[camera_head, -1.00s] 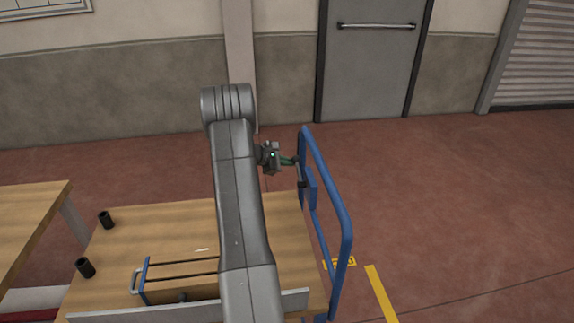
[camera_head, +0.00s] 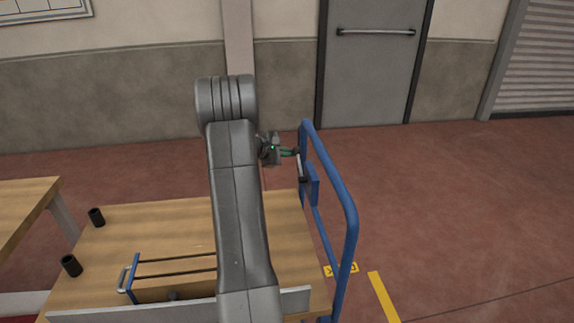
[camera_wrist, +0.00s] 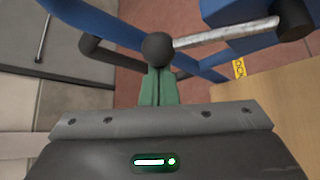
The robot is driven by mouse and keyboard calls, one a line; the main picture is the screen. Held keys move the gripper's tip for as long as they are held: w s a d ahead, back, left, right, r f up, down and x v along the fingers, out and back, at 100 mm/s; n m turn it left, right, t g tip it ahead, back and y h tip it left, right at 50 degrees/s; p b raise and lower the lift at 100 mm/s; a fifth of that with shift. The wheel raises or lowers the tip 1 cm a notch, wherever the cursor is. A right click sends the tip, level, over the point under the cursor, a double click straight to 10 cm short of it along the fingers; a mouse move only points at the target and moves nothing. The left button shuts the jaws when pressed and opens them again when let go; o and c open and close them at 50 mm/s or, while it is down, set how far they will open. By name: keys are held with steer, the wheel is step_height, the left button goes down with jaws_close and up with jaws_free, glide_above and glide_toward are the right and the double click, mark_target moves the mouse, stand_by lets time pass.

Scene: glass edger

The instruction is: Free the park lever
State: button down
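The park lever (camera_wrist: 225,34) is a bare metal rod with a black ball knob (camera_wrist: 157,48) at one end and a dark pivot (camera_wrist: 294,18) on a blue box. In the head view, the blue box (camera_head: 312,184) is on the blue tube rail at the bench's right end. My gripper (camera_wrist: 158,82) has green fingers lying close together, with only a thin line between them. Their tips are at the knob, which covers their very ends. I see no finger wrapped around the knob. My gripper also shows small in the head view (camera_head: 288,152).
The blue tube rail (camera_head: 349,225) stands right of my arm. The wooden bench (camera_head: 165,225) carries black cylinders (camera_head: 96,217) and a blue-framed part (camera_head: 131,280). A dark bar (camera_wrist: 105,52) lies left of the knob. Open red floor (camera_head: 460,210) extends right.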

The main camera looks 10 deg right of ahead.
steer(key=s+r+m+t+h+b, duration=0.2)
steer(key=s+r+m+t+b, duration=0.2)
steer(key=b, duration=2)
steer(key=shift+s+r+m+b, duration=0.35)
steer(key=shift+s+r, duration=0.55)
steer(key=shift+r, duration=0.25)
steer(key=shift+s+r, duration=0.1)
steer(key=p+v, duration=0.2)
steer(key=v, duration=1.1)
steer(key=shift+s+a, duration=0.25)
steer(key=shift+a, duration=0.1)
steer(key=shift+d+f, duration=0.1)
steer(key=shift+f, duration=0.15)
